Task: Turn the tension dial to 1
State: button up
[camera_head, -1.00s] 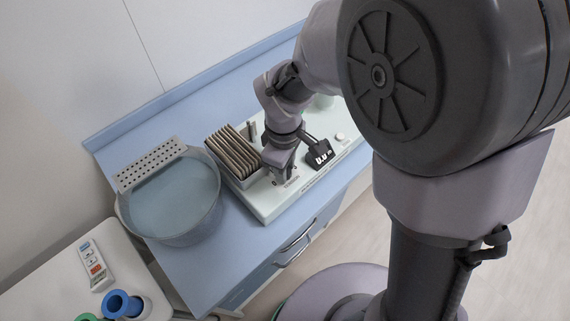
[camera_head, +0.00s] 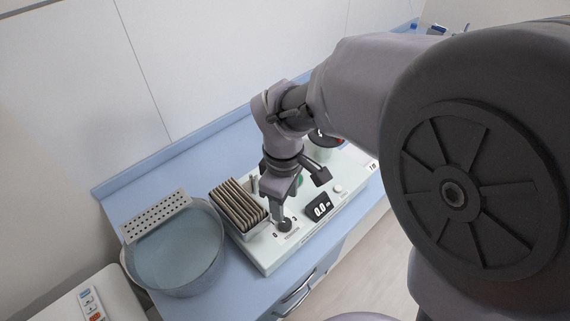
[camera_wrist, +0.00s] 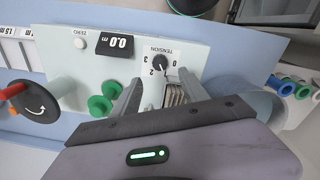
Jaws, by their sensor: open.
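The tension dial (camera_wrist: 158,66) is a small dark knob on the pale device panel (camera_wrist: 190,45). It has the word TENSION and the digits 0, 2 and 3 around it; a 1 cannot be made out. A pale pointer mark seems to lie on the side toward the gripper, but its exact setting is too small to tell. My gripper (camera_wrist: 161,78) is open, its two fingers apart on either side of the dial in the wrist view. In the head view my gripper (camera_head: 284,208) points down over the dial; whether the fingers touch it cannot be told.
A display (camera_head: 320,207) reading 0.0 and a white ZERO button (camera_wrist: 80,43) sit beside the dial. Green knobs (camera_wrist: 102,106) and a slotted rack (camera_head: 238,205) are close by. A round basin (camera_head: 180,255) stands left on the blue counter (camera_head: 115,196).

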notch_tip(320, 180, up, 8)
jog(key=p, duration=0.2)
jog(key=shift+s+f, duration=0.15)
jog(key=shift+f, duration=0.05)
jog(key=s+d+m+t+y+b, duration=0.2)
jog(key=s+d+m+t+b, duration=0.3)
jog(key=m, duration=1.2)
jog(key=s+d+b, duration=0.3)
jog(key=s+d, duration=0.3)
jog(key=shift+s+d+f+m, duration=0.15)
jog(key=shift+d+f+m, duration=0.15)
jog(key=shift+f, duration=0.1)
